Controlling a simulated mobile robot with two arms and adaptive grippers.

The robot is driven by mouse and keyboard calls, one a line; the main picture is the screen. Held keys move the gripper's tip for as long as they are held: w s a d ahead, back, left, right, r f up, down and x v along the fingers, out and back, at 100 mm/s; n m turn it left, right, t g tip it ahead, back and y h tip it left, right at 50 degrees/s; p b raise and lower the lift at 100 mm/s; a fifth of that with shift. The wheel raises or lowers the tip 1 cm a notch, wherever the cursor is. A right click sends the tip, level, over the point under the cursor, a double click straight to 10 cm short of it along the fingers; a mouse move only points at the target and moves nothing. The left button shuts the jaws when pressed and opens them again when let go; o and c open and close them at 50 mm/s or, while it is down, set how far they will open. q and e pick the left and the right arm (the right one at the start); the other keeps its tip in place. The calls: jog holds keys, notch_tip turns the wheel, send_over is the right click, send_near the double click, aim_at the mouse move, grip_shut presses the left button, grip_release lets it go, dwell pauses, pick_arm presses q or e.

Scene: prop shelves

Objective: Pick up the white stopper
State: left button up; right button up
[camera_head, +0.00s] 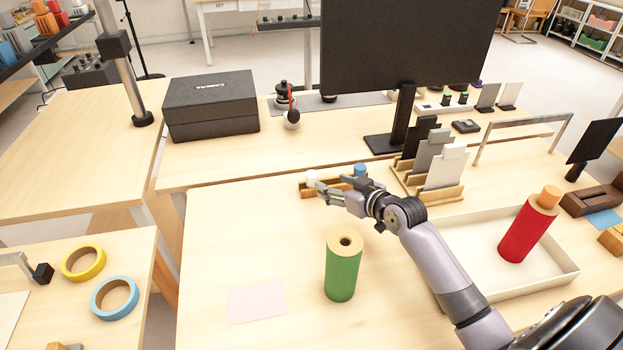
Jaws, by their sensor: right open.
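The white stopper (312,177) stands at the left end of a small wooden rack (306,189) near the back of the front table. A blue stopper (360,169) stands at the rack's right end. My right gripper (319,192) reaches in from the right with its jaws open. Its fingertips are right beside the white stopper and partly cover the rack; I cannot tell whether they touch the stopper. A green cylinder (342,275) with an open hole in its top stands upright in front. My left gripper is not in view.
A red cylinder (526,232) with an orange stopper (549,196) stands in a shallow white tray (560,270) at right. Card holders (440,192) stand right of the rack. A pink sheet (257,304) lies at front left. The table left of the rack is clear.

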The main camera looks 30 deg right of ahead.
aim_at(315, 177)
jog(key=x, duration=0.4)
jog(key=shift+x, duration=1.2)
jog(key=x, duration=0.3)
jog(key=shift+w+a+p, duration=0.15)
jog(key=shift+w+p, duration=0.1)
jog(key=shift+p, duration=0.05)
jog(key=shift+w, duration=0.25)
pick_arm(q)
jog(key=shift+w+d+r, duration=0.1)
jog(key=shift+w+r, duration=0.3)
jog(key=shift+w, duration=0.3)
pick_arm(e)
jog(key=shift+c, duration=0.6)
jog(key=c, duration=0.9)
jog(key=shift+c, duration=0.6)
